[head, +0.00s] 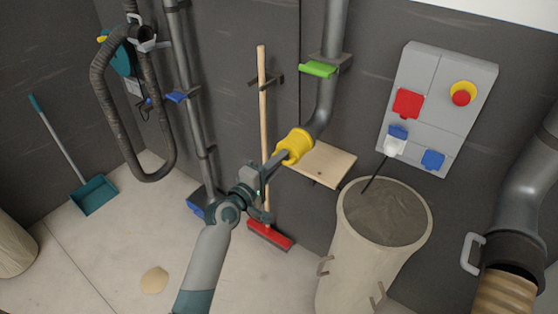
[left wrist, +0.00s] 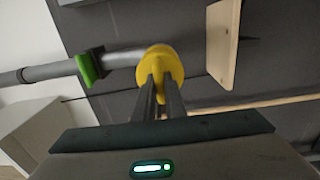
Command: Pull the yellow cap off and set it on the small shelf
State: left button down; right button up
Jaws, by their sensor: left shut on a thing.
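The yellow cap (head: 296,145) sits on the lower end of a grey pipe (head: 325,105) on the wall. My left gripper (head: 280,157) is shut on the near part of the cap. In the left wrist view the two fingers close on a narrow yellow piece at the front of the cap (left wrist: 159,65), with the pipe running behind it. The small wooden shelf (head: 322,163) is on the wall just right of and below the cap, and looks empty. It also shows in the left wrist view (left wrist: 224,45). My right gripper is not in view.
A broom with a wooden handle (head: 262,110) stands behind my left gripper. A large bag-like bin (head: 360,265) stands right of the shelf. A grey control panel (head: 435,105) is on the wall. A green lever (head: 318,69) is on the pipe above the cap.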

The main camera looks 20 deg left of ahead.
pick_arm(q)
jog(key=shift+r, duration=0.2)
jog(key=shift+s+f, duration=0.2)
jog(key=shift+s, duration=0.1)
jog(key=p+v, duration=0.1)
jog(key=v, duration=0.6)
jog(key=shift+s+a, duration=0.2)
jog(key=shift+s, duration=0.1)
dwell(1.3)
jog(key=shift+s, duration=0.15)
dwell(0.4)
jog(key=shift+p+v, duration=0.4)
jog(key=shift+v, duration=2.05)
